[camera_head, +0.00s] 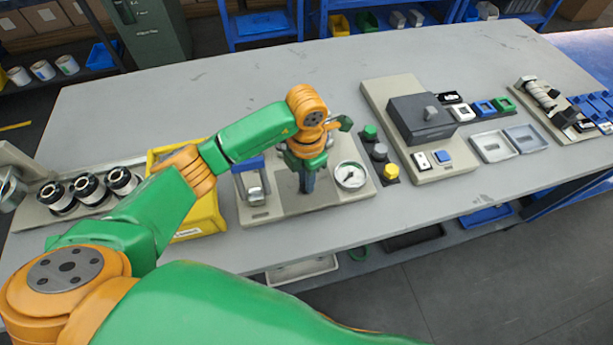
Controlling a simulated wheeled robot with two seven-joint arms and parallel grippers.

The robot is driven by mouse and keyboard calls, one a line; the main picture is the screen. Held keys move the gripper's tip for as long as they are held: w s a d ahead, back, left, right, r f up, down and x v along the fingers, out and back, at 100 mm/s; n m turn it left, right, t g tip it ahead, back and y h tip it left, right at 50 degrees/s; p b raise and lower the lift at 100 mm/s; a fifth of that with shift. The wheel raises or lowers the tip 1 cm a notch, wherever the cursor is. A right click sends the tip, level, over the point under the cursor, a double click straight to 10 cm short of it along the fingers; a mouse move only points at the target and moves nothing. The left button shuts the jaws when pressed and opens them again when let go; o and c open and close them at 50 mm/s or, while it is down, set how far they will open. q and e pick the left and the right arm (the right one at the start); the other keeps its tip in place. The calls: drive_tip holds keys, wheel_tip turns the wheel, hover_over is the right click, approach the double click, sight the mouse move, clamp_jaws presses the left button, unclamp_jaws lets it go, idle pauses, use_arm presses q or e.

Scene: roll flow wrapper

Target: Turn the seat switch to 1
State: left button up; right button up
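I cannot tell for sure which part is the seat switch, and no "1" mark is readable. A dark grey box with a grey knob (430,113) on top stands on a beige base plate (376,95) right of the table's middle. A white switch (421,161) and a blue switch (441,157) sit at that plate's front. My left gripper (307,182) points down over another beige plate (290,205), between a blue-handled clamp (252,185) and a round dial (350,176). Its fingertips are small and dark, so whether they are open is unclear. My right gripper is out of view.
Green, grey and yellow knobs (391,172) stand just right of the dial. A yellow bin (205,215) and several black-and-white rolls (89,188) are at left. Grey trays (493,146) and blue parts (597,107) lie at right. The table's back middle is clear.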

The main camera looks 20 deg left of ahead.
use_arm(q)
clamp_jaws()
